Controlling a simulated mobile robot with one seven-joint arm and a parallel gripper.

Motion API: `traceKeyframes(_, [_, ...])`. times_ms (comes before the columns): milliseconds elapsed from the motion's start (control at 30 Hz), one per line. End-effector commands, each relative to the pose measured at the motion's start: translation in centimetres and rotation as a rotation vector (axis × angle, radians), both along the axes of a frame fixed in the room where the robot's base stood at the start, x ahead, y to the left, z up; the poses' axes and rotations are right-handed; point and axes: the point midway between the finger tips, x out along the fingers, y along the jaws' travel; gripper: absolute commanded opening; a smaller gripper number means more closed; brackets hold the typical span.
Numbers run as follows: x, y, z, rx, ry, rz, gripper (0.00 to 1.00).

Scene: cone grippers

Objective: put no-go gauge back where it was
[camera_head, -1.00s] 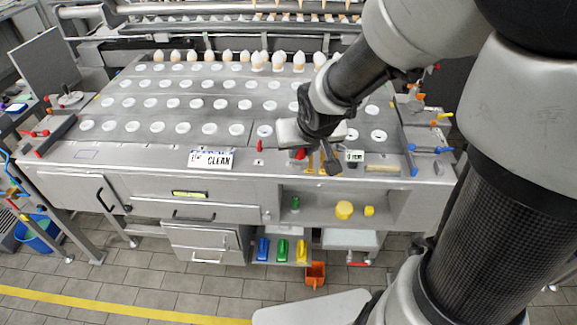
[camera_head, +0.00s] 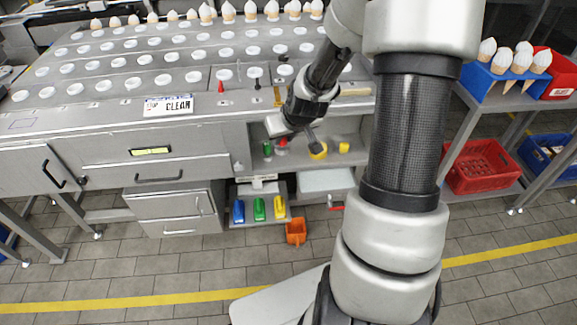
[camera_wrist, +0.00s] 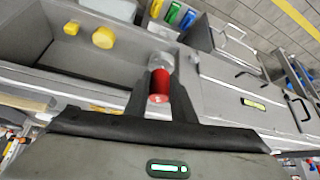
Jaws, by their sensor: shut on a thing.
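The no-go gauge appears to be the red-handled cylinder (camera_wrist: 160,86) with a pale, shiny end, seen in the wrist view. My gripper (camera_wrist: 161,92) is shut on its red part, with one dark finger on each side. In the head view my gripper (camera_head: 284,143) is in front of the open shelf (camera_head: 346,157) under the table's front edge, and the red of the gauge (camera_head: 281,142) shows just below it. A green piece (camera_head: 267,149) stands just left of it in the shelf. The gauge's far end is hard to make out in the head view.
In the shelf are a yellow round piece (camera_head: 318,151) and a smaller yellow one (camera_head: 344,147). The tabletop above (camera_head: 120,118) has rows of white-rimmed holes, and a sign (camera_head: 168,106). An orange bin (camera_head: 296,232) stands on the floor.

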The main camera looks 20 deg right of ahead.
Motion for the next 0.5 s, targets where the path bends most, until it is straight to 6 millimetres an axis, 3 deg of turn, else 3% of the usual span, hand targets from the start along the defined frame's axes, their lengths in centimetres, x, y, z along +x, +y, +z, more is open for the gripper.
traceKeyframes(33, [-0.1, -1.4, -4.7, 0.008, 0.007, -0.016, 0.0])
traceKeyframes(200, [-0.5, -5.2, -13.4, 0.008, 0.005, -0.038, 0.0])
traceKeyframes(333, [-0.9, -7.0, -17.5, 0.005, 0.002, -0.045, 0.0])
traceKeyframes(500, [-1.2, -8.0, -19.8, 0.002, 0.0, -0.045, 0.0])
